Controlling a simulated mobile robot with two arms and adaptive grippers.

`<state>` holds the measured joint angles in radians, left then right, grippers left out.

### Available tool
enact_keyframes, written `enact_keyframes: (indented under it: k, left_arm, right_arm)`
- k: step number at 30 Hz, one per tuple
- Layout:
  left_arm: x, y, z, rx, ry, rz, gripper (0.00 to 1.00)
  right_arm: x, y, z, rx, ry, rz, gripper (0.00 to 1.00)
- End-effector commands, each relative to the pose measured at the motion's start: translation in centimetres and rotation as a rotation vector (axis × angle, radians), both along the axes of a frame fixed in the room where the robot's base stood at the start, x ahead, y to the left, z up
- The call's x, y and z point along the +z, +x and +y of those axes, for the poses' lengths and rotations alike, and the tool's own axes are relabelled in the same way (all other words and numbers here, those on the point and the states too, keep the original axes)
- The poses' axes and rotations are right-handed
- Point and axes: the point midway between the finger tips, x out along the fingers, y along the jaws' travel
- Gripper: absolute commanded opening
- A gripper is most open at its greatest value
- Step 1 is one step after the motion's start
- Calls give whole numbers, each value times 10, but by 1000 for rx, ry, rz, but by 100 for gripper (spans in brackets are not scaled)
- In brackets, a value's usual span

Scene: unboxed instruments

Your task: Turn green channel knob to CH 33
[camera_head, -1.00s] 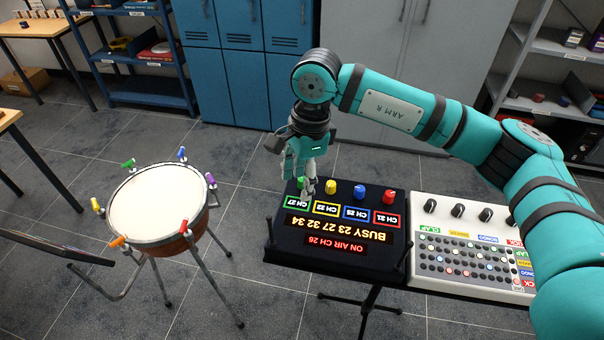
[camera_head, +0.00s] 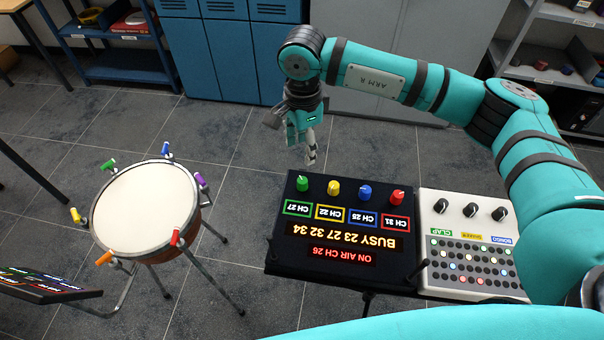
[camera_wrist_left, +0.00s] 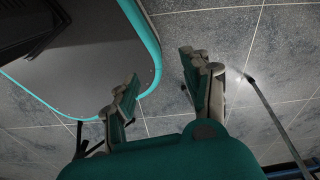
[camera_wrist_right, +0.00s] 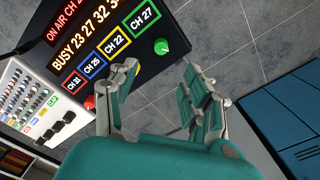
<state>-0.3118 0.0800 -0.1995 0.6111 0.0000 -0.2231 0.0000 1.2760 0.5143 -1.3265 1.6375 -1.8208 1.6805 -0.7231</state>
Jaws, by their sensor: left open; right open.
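The green channel knob (camera_head: 302,183) stands at the left end of a row on a black console (camera_head: 286,252); the label below it reads CH 27 (camera_head: 297,208). The console's display reads BUSY 23 27 32 34 and ON AIR CH 26. My right gripper (camera_head: 311,160) is above and behind the console's far edge, apart from the green knob. In the right wrist view the knob (camera_wrist_right: 161,46) shows beyond the open, empty fingers (camera_wrist_right: 156,98). My left gripper (camera_wrist_left: 158,82) is open and empty over floor in the left wrist view.
Yellow (camera_head: 334,188), blue (camera_head: 365,193) and red knobs (camera_head: 398,197) stand right of the green one. A white drum machine (camera_head: 430,290) adjoins the console. A drum (camera_head: 145,210) with coloured clamps stands left. Open floor lies between drum and console.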

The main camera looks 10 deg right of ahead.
Motion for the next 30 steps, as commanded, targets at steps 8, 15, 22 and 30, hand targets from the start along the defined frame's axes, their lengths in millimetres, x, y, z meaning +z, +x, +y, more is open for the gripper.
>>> enact_keyframes:
  k: [8, 15, 22, 30]
  left_arm:
    - [21, 3, -1, 0, -1, -6, 49]
    - [34, 29, -3, 0, -6, -47, 49]
    - [37, 21, -2, 0, -4, -33, 49]
    - [36, 11, -1, -1, -3, -18, 49]
  right_arm:
    - [-60, -1, 0, -1, -1, 6, 49]
    - [-105, -1, 0, 0, -1, 4, 49]
    - [-125, 0, 0, 1, 0, 1, 49]
    - [-128, 0, 0, 1, -1, 0, 49]
